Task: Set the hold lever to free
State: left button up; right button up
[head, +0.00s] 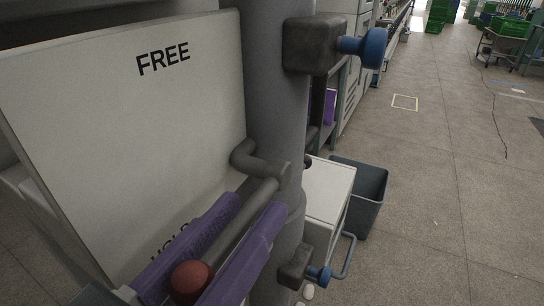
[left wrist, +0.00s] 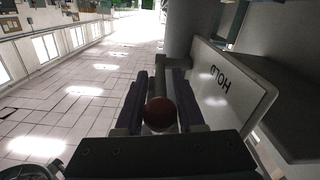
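The hold lever (head: 243,213) is a grey rod bent out from a pivot on a grey column, with a red ball knob (head: 190,281). It slants down toward the partly hidden HOLD mark, away from the FREE mark (head: 163,60) at the top of the pale panel (head: 110,130). My left gripper (head: 252,206) has its purple fingers on either side of the rod, with the knob near the palm. The fingers look apart from the rod. The left wrist view also shows the knob (left wrist: 160,112) between the fingers, and HOLD on the panel. My right gripper is not in view.
Two blue knobs on dark blocks, the upper (head: 370,47) and the lower (head: 319,276), stick out from the column (head: 272,100). A white cabinet (head: 328,195) and a grey bin (head: 366,195) stand beyond it. The floor at the right is open.

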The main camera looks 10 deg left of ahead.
pick_arm(q)
grip_shut()
dwell(1.0)
